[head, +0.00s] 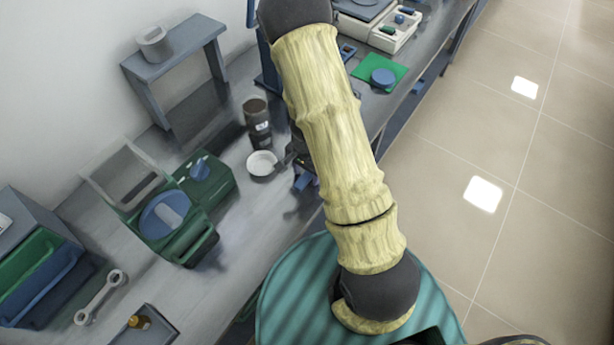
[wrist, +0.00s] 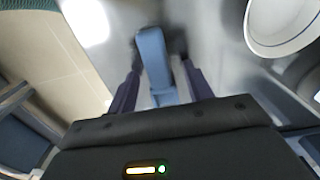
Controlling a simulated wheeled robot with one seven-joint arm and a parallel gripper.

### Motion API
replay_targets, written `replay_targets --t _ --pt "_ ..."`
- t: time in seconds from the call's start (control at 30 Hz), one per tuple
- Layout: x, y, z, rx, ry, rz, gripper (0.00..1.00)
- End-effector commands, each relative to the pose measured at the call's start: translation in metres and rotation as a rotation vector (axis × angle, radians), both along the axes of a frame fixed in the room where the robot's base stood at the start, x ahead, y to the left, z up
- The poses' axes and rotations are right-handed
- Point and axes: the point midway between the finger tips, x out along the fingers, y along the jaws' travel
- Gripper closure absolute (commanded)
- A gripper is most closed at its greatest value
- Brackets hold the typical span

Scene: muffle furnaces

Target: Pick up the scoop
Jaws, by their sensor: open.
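In the wrist view, a blue, bar-shaped thing, which looks like the scoop (wrist: 153,62), stands or lies between my fingers. I cannot make out its bowl. My gripper (wrist: 162,88) is open, with one dark finger on each side of the blue piece. A gap shows beside it, so the fingers do not look closed on it. In the head view, my arm hides most of this spot. Only a bit of blue (head: 304,181) shows beside the dark end of my arm.
A white dish (head: 262,163) is close by and also shows in the wrist view (wrist: 284,24). A dark jar (head: 257,122) stands behind it. A green device with a blue dial (head: 165,214) is to the left. A wrench (head: 101,297) lies near the front. Floor is open at right.

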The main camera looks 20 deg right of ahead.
Motion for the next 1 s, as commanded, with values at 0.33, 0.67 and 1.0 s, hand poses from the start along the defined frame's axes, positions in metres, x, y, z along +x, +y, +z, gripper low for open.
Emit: replay_targets --t 0.33,0.67,1.0 --pt "0.0 0.0 0.0 0.0 0.0 0.0 0.49" --pt "0.0 0.0 0.0 0.0 0.0 0.0 0.98" --pt "0.0 0.0 0.012 -0.002 -0.001 0.001 0.98"
